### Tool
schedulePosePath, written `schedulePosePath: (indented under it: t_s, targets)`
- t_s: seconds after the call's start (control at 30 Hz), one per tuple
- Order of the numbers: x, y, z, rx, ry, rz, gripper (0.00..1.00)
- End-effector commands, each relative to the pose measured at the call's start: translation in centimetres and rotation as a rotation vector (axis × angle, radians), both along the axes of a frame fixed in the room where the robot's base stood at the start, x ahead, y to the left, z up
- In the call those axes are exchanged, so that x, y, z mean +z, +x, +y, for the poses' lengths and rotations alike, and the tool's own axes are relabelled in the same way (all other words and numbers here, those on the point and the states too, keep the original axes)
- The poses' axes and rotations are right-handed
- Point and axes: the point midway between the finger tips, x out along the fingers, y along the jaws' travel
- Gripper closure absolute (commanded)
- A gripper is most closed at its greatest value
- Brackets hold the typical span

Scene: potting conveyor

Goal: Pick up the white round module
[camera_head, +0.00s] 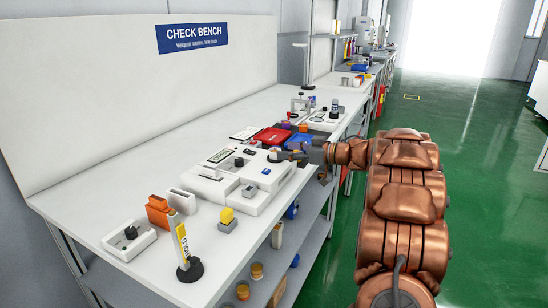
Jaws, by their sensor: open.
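My gripper (286,152) reaches in from the right over the white bench-top device (228,183), low above its right end. Its jaws are open. A small round piece (275,157), pale with a dark part, shows right at the fingertips; it may be the white round module, but it is too small to be sure. I cannot tell whether the fingers touch it or are around it. The gripper hides part of this spot.
On the white bench, a hold sign on a black base (184,250), an orange holder (158,211), a yellow-topped block (227,217) and a white box with a black knob (130,238) stand nearer. A red tray (272,136) lies behind. The green floor at right is open.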

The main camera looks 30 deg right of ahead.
Motion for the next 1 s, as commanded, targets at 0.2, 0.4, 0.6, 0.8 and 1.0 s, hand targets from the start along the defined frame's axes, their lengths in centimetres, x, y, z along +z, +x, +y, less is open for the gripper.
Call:
schedulePosePath:
  t_s: [0.2, 0.4, 0.6, 0.8, 1.0]
  targets:
    - [-1.1, 2.2, 1.6, 0.006, 0.002, -0.001, 0.31]
    - [-1.3, 3.9, 2.6, 0.004, 0.0, 0.0, 0.31]
    - [-1.3, 4.2, 2.7, 0.003, 0.0, 0.0, 0.31]
    - [-1.3, 4.2, 2.7, 0.003, 0.0, 0.0, 0.42]
    - [-1.3, 4.2, 2.7, 0.003, 0.0, 0.0, 0.63]
